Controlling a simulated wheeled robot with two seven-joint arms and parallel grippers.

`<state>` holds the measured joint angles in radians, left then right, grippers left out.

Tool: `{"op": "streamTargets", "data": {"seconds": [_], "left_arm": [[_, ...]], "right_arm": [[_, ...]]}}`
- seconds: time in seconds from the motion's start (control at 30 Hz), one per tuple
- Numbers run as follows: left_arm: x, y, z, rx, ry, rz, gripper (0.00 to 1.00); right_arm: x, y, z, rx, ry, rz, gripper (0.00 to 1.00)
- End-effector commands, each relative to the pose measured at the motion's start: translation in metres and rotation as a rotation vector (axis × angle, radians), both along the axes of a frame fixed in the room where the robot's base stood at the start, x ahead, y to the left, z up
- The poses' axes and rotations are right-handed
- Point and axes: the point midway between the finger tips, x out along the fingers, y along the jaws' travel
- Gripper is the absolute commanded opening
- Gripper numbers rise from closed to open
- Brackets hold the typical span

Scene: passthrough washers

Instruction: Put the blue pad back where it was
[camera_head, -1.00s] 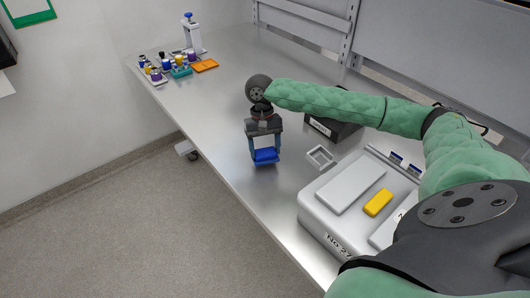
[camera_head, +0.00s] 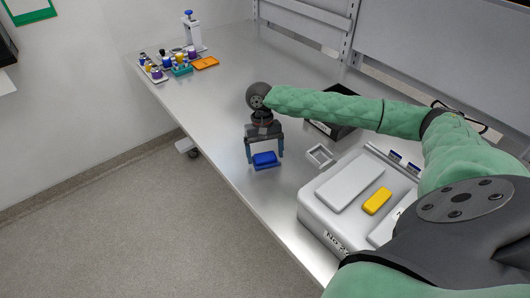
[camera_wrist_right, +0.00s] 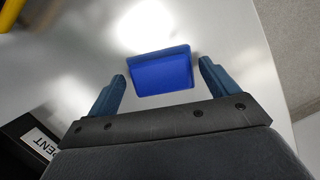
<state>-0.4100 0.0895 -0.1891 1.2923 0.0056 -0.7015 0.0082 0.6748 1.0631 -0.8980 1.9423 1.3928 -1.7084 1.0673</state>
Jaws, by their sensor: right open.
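The blue pad (camera_head: 264,160) lies on the bare metal table near its front edge. It also shows in the right wrist view (camera_wrist_right: 162,71), where it lies between and just beyond my open fingertips. My right gripper (camera_head: 266,152) is open above the pad, with a finger on either side of it; in the right wrist view (camera_wrist_right: 162,72) both fingers stand clear of the pad. My left gripper is not in view.
A white washer unit (camera_head: 325,222) with a yellow pad (camera_head: 377,201) stands at the right. A small grey frame (camera_head: 319,155) and a black bin (camera_head: 330,128) are close to my gripper. Bottles and an orange tray (camera_head: 205,63) are at the far left.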

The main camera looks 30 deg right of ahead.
Motion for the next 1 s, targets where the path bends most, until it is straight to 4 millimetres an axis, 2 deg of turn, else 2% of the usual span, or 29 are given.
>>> {"op": "streamTargets", "data": {"seconds": [0.17, 0.27, 0.7, 0.83, 1.0], "left_arm": [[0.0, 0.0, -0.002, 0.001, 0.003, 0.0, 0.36], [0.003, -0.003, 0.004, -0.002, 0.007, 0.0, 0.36], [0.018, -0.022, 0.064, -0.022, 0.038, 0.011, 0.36], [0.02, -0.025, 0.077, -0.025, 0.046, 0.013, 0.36], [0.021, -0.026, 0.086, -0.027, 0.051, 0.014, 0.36]], "right_arm": [[0.0, 0.0, 0.001, 0.0, -0.001, 0.0, 0.86], [0.003, -0.001, 0.009, 0.0, -0.003, -0.001, 0.86], [0.024, -0.007, 0.085, 0.001, -0.003, -0.001, 0.86], [0.028, -0.009, 0.103, 0.001, -0.002, -0.001, 0.86], [0.031, -0.01, 0.115, 0.001, 0.0, 0.0, 0.86]]}}
